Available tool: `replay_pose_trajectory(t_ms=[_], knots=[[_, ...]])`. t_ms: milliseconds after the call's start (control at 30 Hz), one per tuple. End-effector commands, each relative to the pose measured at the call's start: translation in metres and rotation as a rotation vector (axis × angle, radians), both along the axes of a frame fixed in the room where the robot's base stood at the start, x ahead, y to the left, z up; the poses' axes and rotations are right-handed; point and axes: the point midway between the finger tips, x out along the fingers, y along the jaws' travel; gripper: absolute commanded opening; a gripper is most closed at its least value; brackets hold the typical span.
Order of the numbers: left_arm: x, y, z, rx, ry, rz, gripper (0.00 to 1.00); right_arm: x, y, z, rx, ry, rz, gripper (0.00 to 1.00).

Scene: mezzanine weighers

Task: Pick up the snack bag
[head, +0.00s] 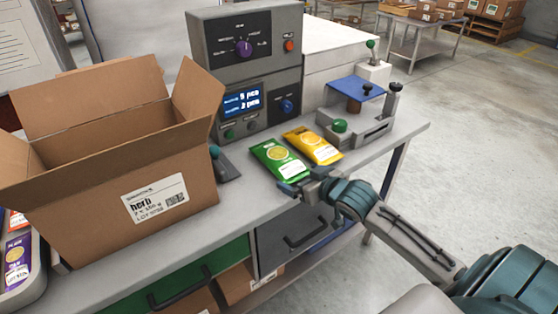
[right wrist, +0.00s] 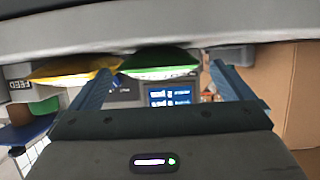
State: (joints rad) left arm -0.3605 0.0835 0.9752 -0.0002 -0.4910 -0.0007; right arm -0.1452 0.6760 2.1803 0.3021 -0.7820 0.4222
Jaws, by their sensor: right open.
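Two snack bags lie flat on the grey bench: a green one (head: 279,161) and, to its right, a yellow one (head: 314,146). My right gripper (head: 302,181) is open at the near end of the green bag, low over the bench edge. In the right wrist view, the green bag (right wrist: 158,61) shows between the spread fingers (right wrist: 170,82), ahead of them. The yellow bag (right wrist: 72,69) shows beyond the left finger there. I cannot tell whether a finger touches the green bag. Nothing is held. My left gripper is not in view.
An open cardboard box (head: 95,205) labelled "herb" stands left on the bench. A grey control unit (head: 250,55) with a screen stands behind the bags. A sealing fixture (head: 365,125) stands to the right. A tray (head: 38,268) with other packets is at far left.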

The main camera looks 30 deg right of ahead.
Motion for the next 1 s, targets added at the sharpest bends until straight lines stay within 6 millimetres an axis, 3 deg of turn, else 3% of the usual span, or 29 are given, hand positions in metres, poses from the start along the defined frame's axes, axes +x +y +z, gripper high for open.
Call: replay_pose_trajectory(t_ms=[167,433,767,967,1000], knots=[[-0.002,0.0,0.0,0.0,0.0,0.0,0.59,0.012,0.0,-0.001,0.003,-0.001,-0.002,1.0],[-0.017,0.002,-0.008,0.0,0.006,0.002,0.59,0.046,0.002,-0.012,0.002,0.0,-0.002,1.0],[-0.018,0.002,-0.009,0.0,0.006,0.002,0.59,0.051,0.002,-0.016,-0.001,0.001,0.0,1.0],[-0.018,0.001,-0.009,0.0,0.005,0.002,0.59,0.051,0.002,-0.016,-0.001,0.001,0.0,0.63],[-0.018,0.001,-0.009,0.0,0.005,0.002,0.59,0.051,0.002,-0.015,-0.001,0.0,0.0,0.6]])
